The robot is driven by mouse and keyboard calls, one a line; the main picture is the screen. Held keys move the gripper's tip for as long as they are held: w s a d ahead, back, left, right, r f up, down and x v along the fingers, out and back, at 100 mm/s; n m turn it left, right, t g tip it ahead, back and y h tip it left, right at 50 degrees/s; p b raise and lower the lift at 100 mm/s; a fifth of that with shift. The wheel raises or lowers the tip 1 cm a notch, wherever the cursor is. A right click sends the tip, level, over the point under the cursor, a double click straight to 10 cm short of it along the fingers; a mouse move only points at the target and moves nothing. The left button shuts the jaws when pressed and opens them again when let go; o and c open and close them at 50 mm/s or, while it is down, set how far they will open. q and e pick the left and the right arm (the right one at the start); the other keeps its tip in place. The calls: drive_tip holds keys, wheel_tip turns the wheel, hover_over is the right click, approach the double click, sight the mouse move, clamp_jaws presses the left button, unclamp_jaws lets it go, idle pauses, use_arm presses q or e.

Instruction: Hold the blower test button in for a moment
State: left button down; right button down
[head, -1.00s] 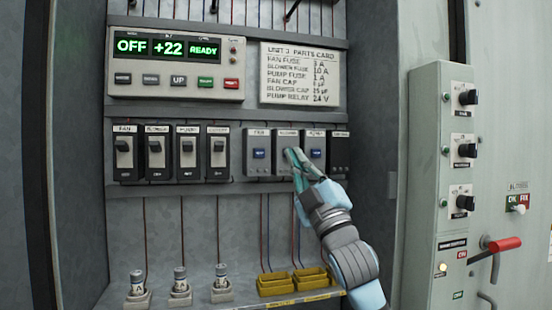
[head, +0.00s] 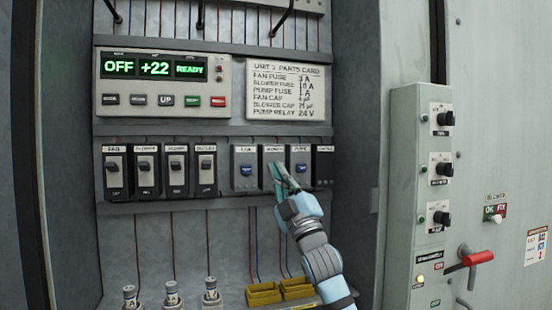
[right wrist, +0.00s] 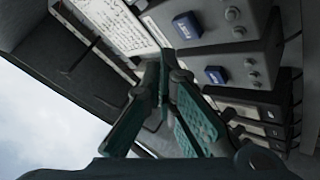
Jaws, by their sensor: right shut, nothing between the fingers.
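The grey blower module (head: 273,154) is the middle one of three modules that carry blue buttons, in the row right of the black breakers. My right gripper (head: 279,174) is shut and empty, with its teal fingertips over the front of this module. They hide its button, and I cannot tell whether they touch or press it. In the right wrist view the fingers (right wrist: 158,80) meet at their tips, and blue buttons (right wrist: 186,26) on grey modules show beyond them. The left gripper is not in view.
The fan module (head: 246,168) and pump module (head: 301,169) stand close on either side. A display panel (head: 162,85) above reads OFF, +22, READY. Yellow trays (head: 264,294) and small fuses stand below. A knob panel (head: 402,190) and red handle are at right.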

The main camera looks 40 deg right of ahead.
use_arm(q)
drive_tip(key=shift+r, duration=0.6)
use_arm(e)
drive_tip(key=shift+w+d+f, duration=0.15)
drive_tip(key=shift+w+d, duration=0.05)
drive_tip(key=shift+w, duration=0.45)
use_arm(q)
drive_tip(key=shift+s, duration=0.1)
use_arm(e)
drive_tip(key=shift+s, duration=0.1)
use_arm(q)
drive_tip(key=shift+p, duration=0.3)
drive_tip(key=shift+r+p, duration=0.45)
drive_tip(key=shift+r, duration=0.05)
use_arm(e)
drive_tip(key=shift+w+d, duration=0.1)
drive_tip(key=shift+w, duration=0.35)
